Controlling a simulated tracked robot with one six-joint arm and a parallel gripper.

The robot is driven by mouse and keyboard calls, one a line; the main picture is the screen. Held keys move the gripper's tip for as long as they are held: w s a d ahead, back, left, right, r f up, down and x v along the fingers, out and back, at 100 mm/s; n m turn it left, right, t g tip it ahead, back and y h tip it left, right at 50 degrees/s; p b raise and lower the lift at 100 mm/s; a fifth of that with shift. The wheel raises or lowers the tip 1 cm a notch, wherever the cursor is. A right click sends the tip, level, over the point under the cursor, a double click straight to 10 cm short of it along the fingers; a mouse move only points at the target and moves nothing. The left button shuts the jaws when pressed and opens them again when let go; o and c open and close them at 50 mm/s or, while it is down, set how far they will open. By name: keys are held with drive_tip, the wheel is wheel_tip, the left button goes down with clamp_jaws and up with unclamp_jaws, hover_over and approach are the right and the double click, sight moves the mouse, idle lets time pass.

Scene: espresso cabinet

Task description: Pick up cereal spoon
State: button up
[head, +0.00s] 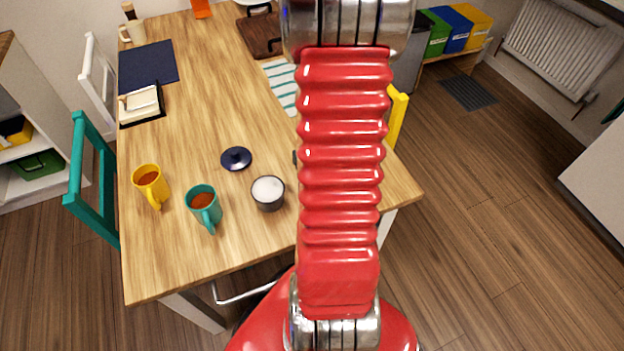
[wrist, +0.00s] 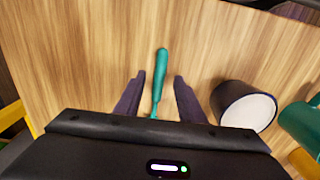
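A teal spoon handle (wrist: 161,70), which I take to be the cereal spoon, lies on the wooden table in the wrist view. Its lower end is cut off from sight by the body of my gripper. My gripper (wrist: 159,79) is open, with one dark finger on each side of the handle. There is a visible gap between the handle and each finger. I cannot tell how high the fingers are above the table. In the head view my red arm hides the spoon and most of the gripper.
A striped cloth (head: 281,86) lies farther back.

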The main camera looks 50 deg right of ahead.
drive_tip(key=shift+f, duration=0.4)
drive_tip(key=shift+c, duration=0.6)
clamp_jaws()
